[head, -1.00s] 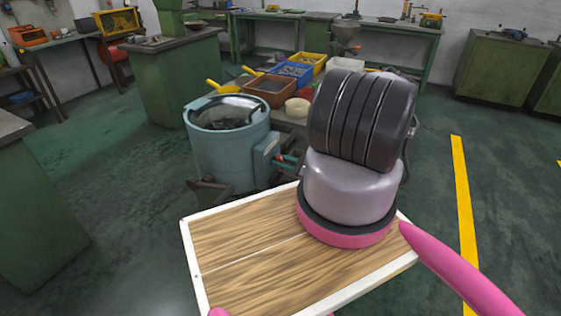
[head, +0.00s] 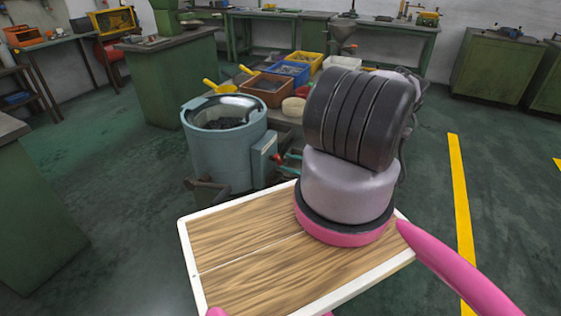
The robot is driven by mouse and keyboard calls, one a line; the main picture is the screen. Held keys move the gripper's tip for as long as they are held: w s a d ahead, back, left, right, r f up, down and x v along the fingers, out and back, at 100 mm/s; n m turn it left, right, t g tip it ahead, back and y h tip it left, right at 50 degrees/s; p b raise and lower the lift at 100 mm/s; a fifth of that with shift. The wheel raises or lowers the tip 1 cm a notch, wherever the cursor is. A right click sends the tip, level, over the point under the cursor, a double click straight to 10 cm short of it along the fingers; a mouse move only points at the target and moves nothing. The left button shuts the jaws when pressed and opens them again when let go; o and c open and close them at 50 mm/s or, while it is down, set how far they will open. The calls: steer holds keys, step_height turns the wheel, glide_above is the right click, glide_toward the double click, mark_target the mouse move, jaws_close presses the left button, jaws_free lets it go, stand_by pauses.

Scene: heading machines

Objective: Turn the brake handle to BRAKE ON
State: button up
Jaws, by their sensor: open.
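A teal round drum machine (head: 225,150) stands at centre left, its open top showing dark contents. A small teal box (head: 264,150) is fixed to its right side. Beside the box are a small red part (head: 276,157) and a teal bar (head: 292,157); I cannot tell whether either is the brake handle. No BRAKE ON marking can be read. My grey and black arm covers the area to the right of the drum. My gripper does not show; the arm hides where it may be.
Behind the drum, a low table holds a brown bin (head: 267,90), a blue bin (head: 291,72), a yellow bin (head: 310,60) and a pale bowl (head: 294,106). A green cabinet (head: 178,85) stands behind left. Floor is open left of the drum and around the yellow line (head: 460,205).

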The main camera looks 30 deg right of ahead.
steer(key=v, duration=0.5)
steer(key=shift+s+d, duration=0.15)
steer(key=shift+s, duration=0.1)
steer(key=w+a+r+n+g+h, duration=0.1)
steer(key=a+r+n+g, duration=0.25)
steer(key=r, duration=0.85)
steer(key=w+a+r+n+g, duration=0.1)
steer(key=a+r+n+g, duration=0.3)
steer(key=r, duration=0.8)
steer(key=w+a+r+n+g+h, duration=0.1)
steer(key=a+r+n+g, duration=0.3)
steer(key=r, duration=0.8)
steer(key=s+a+r+n+h, duration=0.2)
steer(key=s+a+r, duration=0.15)
steer(key=r, duration=0.45)
steer(key=s+a+r+n+h, duration=0.3)
steer(key=s+r, duration=0.2)
steer(key=r, duration=0.3)
steer(key=s+a+r+n+t+h, duration=0.1)
steer(key=s+a+r+t, duration=0.3)
steer(key=s+r, duration=0.4)
steer(key=s+h, duration=0.1)
steer(key=s, duration=0.3)
steer(key=shift+s+r, duration=0.25)
steer(key=shift+r, duration=0.1)
